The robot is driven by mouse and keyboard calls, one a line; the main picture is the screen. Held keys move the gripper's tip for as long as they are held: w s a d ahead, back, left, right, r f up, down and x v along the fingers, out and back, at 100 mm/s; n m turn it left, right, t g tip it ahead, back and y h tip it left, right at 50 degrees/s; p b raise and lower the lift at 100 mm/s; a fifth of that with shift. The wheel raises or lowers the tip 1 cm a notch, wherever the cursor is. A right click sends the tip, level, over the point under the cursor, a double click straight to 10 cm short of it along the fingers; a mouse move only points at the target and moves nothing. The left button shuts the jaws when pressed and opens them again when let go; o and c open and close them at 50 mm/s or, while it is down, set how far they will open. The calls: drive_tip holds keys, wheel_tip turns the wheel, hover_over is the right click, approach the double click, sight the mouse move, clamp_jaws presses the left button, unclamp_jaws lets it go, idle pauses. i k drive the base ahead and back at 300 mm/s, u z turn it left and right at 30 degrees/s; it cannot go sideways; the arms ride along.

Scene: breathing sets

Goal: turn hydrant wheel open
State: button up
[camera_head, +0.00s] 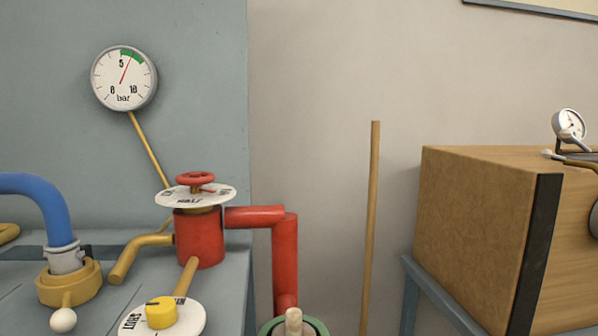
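The red hydrant wheel (195,179) sits on top of the red hydrant body (199,238) at the left. A white lettered disc (221,194) lies just under the wheel, with a small red pointer over it toward the right. A red pipe (284,255) runs from the hydrant to the right and then down. My gripper is not in view.
A pressure gauge (124,78) reads a little above 5 bar. A blue hose (44,198) and a yellow knob (161,312) on a dial marked SHUT stand nearby. A wooden pole (370,230) and a wooden box (470,230) are at right.

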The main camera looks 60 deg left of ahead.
sight(193, 179)
drive_tip(key=z, duration=0.2)
drive_tip(key=k, duration=1)
drive_tip(key=u, duration=1.25)
